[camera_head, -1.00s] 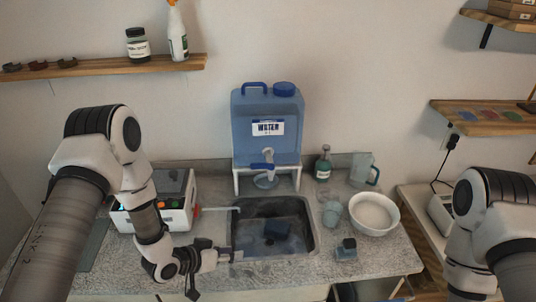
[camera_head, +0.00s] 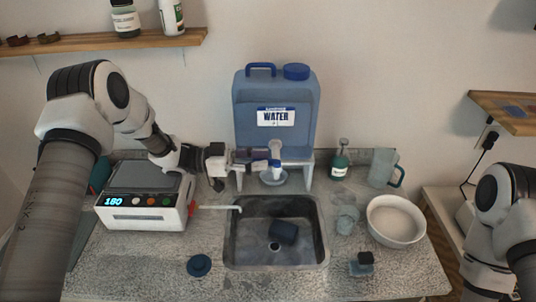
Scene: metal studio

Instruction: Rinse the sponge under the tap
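A blue water container (camera_head: 276,98) with a tap (camera_head: 276,160) at its front stands on a white stand behind the metal sink (camera_head: 234,254). A dark blue object (camera_head: 284,232), perhaps the sponge, lies on the sink floor beside the drain. A small blue block with a dark top (camera_head: 360,266) sits on the counter right of the sink; I cannot tell which of these is the sponge. My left gripper (camera_head: 262,160) is at the tap's left side, its fingers pointing right; its opening and any contact are unclear. My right arm shows at the right edge, its gripper out of view.
A scale (camera_head: 144,212) reading 180 stands left of the sink, with a thin spout (camera_head: 220,208) over the sink's edge. A dark blue round lid (camera_head: 199,265) lies at front left. Right are a glass (camera_head: 346,219), a white bowl (camera_head: 396,222), a pitcher (camera_head: 383,168) and a green bottle (camera_head: 340,164).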

